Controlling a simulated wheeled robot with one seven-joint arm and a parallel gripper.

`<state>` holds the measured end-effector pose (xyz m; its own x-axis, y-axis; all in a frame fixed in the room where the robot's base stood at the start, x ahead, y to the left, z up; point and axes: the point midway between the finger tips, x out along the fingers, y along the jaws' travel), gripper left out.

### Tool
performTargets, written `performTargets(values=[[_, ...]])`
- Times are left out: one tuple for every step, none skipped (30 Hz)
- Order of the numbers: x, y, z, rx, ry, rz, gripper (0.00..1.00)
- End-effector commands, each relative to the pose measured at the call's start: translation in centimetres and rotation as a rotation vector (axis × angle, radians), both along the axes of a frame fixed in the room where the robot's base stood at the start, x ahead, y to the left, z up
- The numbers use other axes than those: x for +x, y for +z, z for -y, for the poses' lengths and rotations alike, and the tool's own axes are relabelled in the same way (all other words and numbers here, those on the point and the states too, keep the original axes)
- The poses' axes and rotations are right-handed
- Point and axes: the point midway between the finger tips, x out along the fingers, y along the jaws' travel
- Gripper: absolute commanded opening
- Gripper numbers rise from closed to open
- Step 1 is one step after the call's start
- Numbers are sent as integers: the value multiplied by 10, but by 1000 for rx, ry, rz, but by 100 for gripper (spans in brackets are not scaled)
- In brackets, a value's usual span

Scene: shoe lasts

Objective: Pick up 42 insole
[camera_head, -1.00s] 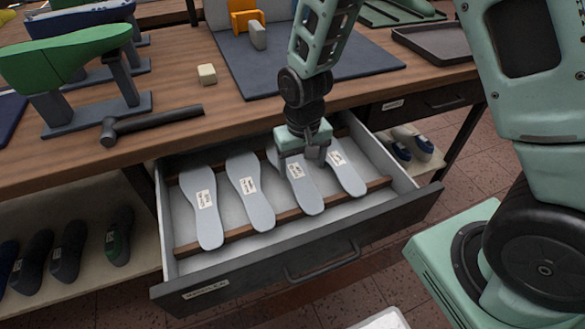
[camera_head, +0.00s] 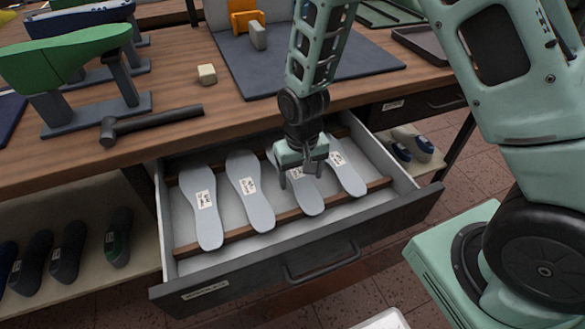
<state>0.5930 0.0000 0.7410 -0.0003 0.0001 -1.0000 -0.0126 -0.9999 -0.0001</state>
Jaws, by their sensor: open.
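Several pale grey insoles lie side by side in the open drawer (camera_head: 300,252), each with a small white label whose print is too small to read. They are the far-left insole (camera_head: 208,228), the second insole (camera_head: 260,208), the third insole (camera_head: 311,203) and the far-right insole (camera_head: 349,178). I cannot tell which one is size 42. My gripper (camera_head: 301,182) points down over the third insole, its fingers spread to either side of it, open and empty. It hides part of that insole and its label. Whether the fingers touch it is unclear.
The drawer's wooden rails (camera_head: 232,233) cross under the insoles. The workbench (camera_head: 175,95) above holds a hammer (camera_head: 150,123), a green shoe last (camera_head: 65,60), a small pale block (camera_head: 207,74) and a dark mat (camera_head: 290,65).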

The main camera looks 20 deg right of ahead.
Motion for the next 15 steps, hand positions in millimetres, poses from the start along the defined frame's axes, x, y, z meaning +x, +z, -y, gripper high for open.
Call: performTargets(values=[[0, -1, 0, 0, 0, 0, 74], [0, -1, 0, 0, 0, 0, 74], [0, -1, 0, 0, 0, 0, 74], [0, -1, 0, 0, 0, 0, 74], [0, -1, 0, 0, 0, 0, 74], [0, -1, 0, 0, 0, 0, 74], [0, -1, 0, 0, 0, 0, 74], [0, -1, 0, 0, 0, 0, 74], [0, -1, 0, 0, 0, 0, 74], [0, -1, 0, 0, 0, 0, 65], [0, -1, 0, 0, 0, 0, 57], [0, -1, 0, 0, 0, 0, 46], [0, -1, 0, 0, 0, 0, 37], [0, -1, 0, 0, 0, 0, 29], [0, -1, 0, 0, 0, 0, 26]])
